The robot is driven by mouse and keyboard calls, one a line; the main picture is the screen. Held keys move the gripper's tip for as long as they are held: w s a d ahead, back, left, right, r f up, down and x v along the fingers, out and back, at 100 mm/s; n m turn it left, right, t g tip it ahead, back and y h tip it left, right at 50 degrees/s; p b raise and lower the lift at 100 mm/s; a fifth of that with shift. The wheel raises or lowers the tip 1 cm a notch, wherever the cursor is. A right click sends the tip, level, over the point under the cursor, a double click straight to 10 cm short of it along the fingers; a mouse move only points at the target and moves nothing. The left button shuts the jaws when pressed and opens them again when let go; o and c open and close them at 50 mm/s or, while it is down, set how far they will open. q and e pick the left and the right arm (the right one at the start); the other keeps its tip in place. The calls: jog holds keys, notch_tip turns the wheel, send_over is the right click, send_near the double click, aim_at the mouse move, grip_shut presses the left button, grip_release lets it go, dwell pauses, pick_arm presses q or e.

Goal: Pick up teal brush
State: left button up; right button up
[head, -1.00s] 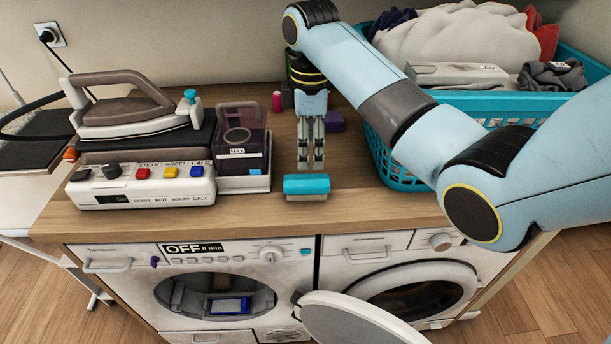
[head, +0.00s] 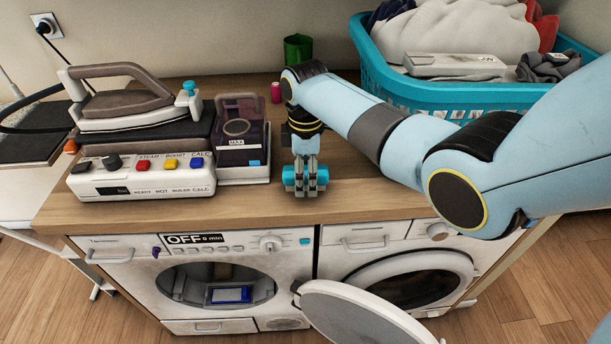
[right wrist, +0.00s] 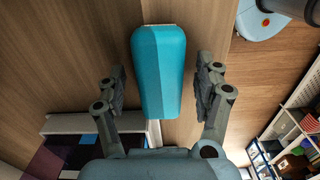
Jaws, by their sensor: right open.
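The teal brush (head: 289,179) lies on the wooden top near its front edge, partly hidden behind my right gripper in the head view. In the right wrist view the brush (right wrist: 158,72) is a teal block lying lengthwise between the fingers. My right gripper (head: 306,190) points down over the brush. It also shows in the right wrist view (right wrist: 161,85), open, with one finger on each side of the brush and a visible gap on both sides. My left gripper is not in view.
A steam iron station (head: 140,177) and a dark clear tank (head: 241,140) stand left of the brush. A teal laundry basket (head: 440,97) is at the back right. A pink spool (head: 276,92) and green cup (head: 298,49) stand behind. An open washer door (head: 350,318) juts out below.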

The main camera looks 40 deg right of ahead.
aim_at(305, 170)
jog(key=c, duration=1.3)
jog(key=shift+r, duration=0.1)
notch_tip(305, 170, up, 18)
jog(key=shift+p, duration=0.3)
